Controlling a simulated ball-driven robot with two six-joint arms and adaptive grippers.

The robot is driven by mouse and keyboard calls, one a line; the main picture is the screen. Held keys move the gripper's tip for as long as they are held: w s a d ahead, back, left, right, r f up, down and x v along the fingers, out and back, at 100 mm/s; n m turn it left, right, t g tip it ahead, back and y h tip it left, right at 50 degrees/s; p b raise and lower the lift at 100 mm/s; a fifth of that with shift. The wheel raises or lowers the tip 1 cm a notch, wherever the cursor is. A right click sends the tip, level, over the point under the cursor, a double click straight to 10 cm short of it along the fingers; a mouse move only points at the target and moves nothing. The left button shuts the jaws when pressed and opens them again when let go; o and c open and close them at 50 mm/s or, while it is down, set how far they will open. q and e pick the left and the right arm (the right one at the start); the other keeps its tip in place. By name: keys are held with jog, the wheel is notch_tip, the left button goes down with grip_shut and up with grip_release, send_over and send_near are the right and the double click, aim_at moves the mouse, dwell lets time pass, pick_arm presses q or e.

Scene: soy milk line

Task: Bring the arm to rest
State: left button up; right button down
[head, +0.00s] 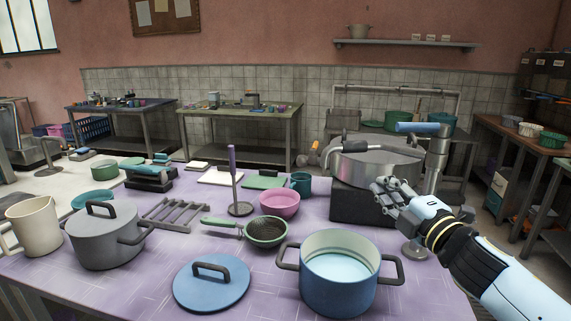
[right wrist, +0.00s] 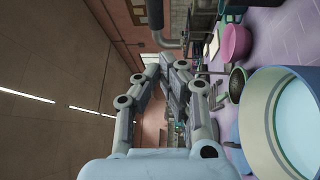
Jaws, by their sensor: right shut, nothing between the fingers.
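My right gripper (head: 388,190) is shut and empty. In the head view it is raised at the right side of the table, right of the blue pot (head: 340,297) and in front of the large steel cooker (head: 375,165). In the right wrist view the fingers of the right gripper (right wrist: 172,68) come together with nothing between them. The blue pot, holding a pale liquid, also shows in the right wrist view (right wrist: 262,130), beside the gripper and apart from it. My left gripper is not in view.
A blue lid (head: 211,288), a green strainer (head: 266,231), a pink bowl (head: 280,204) and a grey lidded pot (head: 103,240) stand on the purple table (head: 150,286). A metal stand with a blue handle (head: 418,128) rises close behind my right gripper.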

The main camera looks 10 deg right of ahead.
jog(key=s+d+f+m+g+h, duration=0.2)
jog(key=s+f+m+g+h, duration=0.1)
jog(key=s+m, duration=0.35)
jog(key=s+d+f+m+g+h, duration=0.2)
jog(key=s+f+m+g+h, duration=0.15)
jog(key=s+m, duration=0.3)
jog(key=s+a+f+m+g+y, duration=0.2)
jog(key=s+a+m+g, duration=0.15)
jog(key=s, duration=0.65)
jog(key=s+a+f+m+g+y, duration=0.15)
jog(key=s+a+g, duration=0.3)
jog(key=s, duration=0.55)
notch_tip(320, 180, down, 33)
jog(key=s+d+g+b, duration=0.2)
jog(key=s+d+b, duration=0.1)
jog(key=b, duration=0.4)
jog(key=s+f+m+g+b, duration=0.1)
jog(key=s+f+b, duration=0.4)
jog(key=s+f, duration=1.3)
notch_tip(320, 180, down, 4)
jog(key=shift+d, duration=0.4)
